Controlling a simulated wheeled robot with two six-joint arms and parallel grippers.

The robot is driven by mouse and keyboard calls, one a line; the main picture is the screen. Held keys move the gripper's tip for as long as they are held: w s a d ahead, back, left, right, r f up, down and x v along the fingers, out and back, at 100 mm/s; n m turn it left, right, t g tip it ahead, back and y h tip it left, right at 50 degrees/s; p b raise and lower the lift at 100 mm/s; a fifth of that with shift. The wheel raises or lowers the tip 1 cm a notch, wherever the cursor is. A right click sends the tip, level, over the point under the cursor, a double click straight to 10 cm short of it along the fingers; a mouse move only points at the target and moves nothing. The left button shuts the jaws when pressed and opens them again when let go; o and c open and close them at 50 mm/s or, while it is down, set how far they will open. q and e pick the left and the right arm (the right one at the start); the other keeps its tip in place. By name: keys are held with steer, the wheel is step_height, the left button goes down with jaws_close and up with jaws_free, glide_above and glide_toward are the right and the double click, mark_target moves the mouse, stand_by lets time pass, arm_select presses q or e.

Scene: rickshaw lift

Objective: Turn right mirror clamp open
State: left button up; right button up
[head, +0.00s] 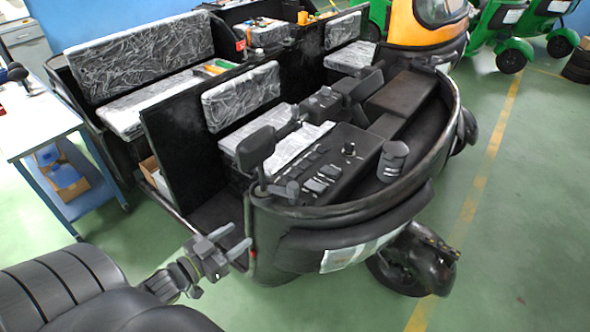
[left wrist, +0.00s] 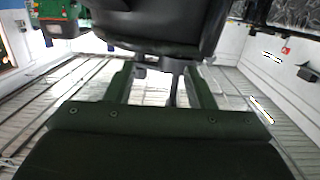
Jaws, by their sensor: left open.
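A black mirror (head: 257,148) stands upright on a short stem at the near left corner of the black rickshaw front (head: 300,240). Its clamp (head: 278,189) sits low at the stem on the rim; its fine detail is too small to tell. My left gripper (head: 238,240) is open and empty, below and left of the mirror, beside the rickshaw's front side. In the left wrist view the two fingers (left wrist: 162,82) are apart, with a large dark rounded body above them. No mirror or clamp can be made out for certain between them. My right gripper is not in view.
A workbench (head: 40,118) with a blue lower shelf stands at the left. Plastic-wrapped seats (head: 240,96) and black partitions fill the rickshaw bodies behind. Green rickshaws (head: 510,35) stand at the back right. The green floor (head: 530,200) at the right is clear.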

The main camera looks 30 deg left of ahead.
arm_select(q)
step_height(320, 180, up, 7)
steer(key=d+h, duration=0.2)
steer(key=b, duration=1)
glide_toward(288, 191)
steer(key=w+f, duration=0.1)
steer(key=w, duration=0.2)
steer(key=shift+m+t, duration=0.4)
steer(key=shift+t, duration=0.1)
steer(key=b+x, duration=0.1)
steer(key=x, duration=0.1)
steer(key=b+x, duration=0.1)
steer(key=x, duration=0.2)
steer(key=b+x, duration=0.1)
steer(key=x, duration=0.1)
steer(key=shift+w+d, duration=0.2)
steer(key=shift+d, duration=0.3)
steer(key=shift+w+d+r+b, duration=0.15)
steer(key=shift+w+b, duration=0.15)
steer(key=shift+w, duration=0.15)
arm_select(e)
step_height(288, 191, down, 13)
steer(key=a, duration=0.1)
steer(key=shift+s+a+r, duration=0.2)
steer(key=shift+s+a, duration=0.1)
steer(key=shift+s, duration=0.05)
arm_select(q)
steer(key=shift+c, duration=0.4)
